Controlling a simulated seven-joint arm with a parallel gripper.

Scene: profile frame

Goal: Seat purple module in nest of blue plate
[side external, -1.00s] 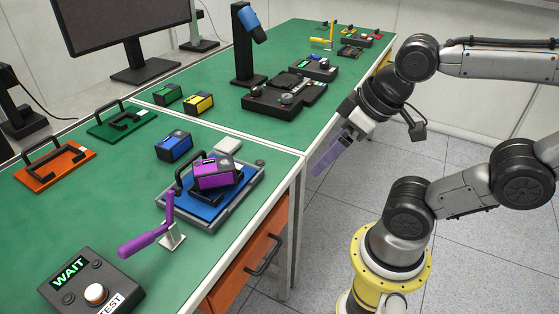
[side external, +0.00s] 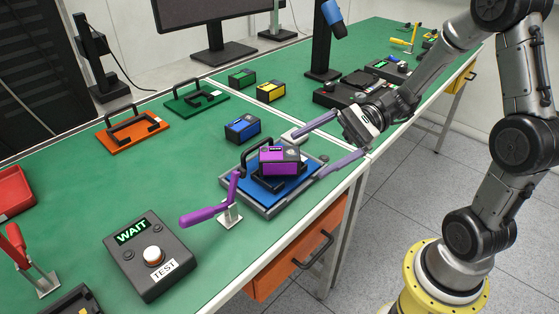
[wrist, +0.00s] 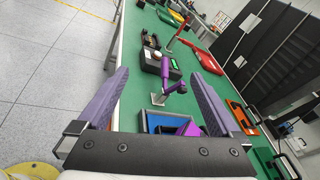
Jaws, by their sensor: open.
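The purple module (side external: 280,161), a dark-ended box with a small display, rests over the dark nest (side external: 264,180) on the blue plate (side external: 257,193). It looks raised and askew; I cannot tell how its underside meets the nest. The plate, with a black handle, lies in a grey tray. My gripper (side external: 301,159) is open and empty, its long fingers reaching from the right towards the module. In the wrist view, the gripper (wrist: 160,73) is spread wide, with the module (wrist: 190,130) and blue plate (wrist: 158,121) low between the fingers, partly hidden.
A purple-handled clamp (side external: 230,200) stands at the tray's front left. The test box (side external: 148,256) reads WAIT. A blue module (side external: 242,129) stands behind the tray; orange (side external: 131,132) and green (side external: 196,98) plates lie farther back. Green table is clear at left centre.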

